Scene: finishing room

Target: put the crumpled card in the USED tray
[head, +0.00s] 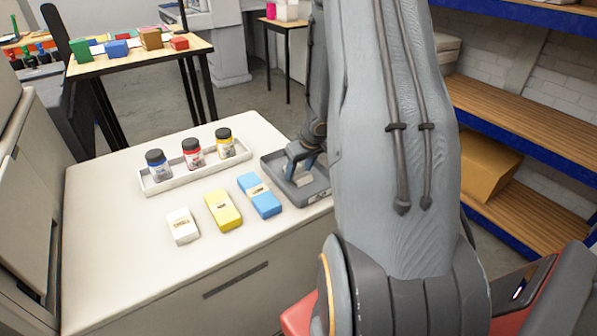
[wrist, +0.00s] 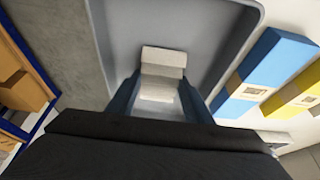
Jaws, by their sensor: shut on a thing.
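The crumpled card (wrist: 162,68) is a small white folded piece between the two fingers of my gripper (wrist: 162,98) in the wrist view. My gripper is shut on it, over the floor of the grey tray (wrist: 215,28). In the head view the grey tray (head: 322,186) stands at the right end of the white worktop, and my gripper (head: 300,168) reaches down inside its walls. The card (head: 301,178) shows only in part there. I cannot tell whether it touches the tray floor. Writing on the tray front is too small to read.
Left of the tray lie blue (head: 260,195), yellow (head: 223,210) and white (head: 182,226) packs. The worktop's front left is clear. Wooden shelves (head: 520,110) stand at right.

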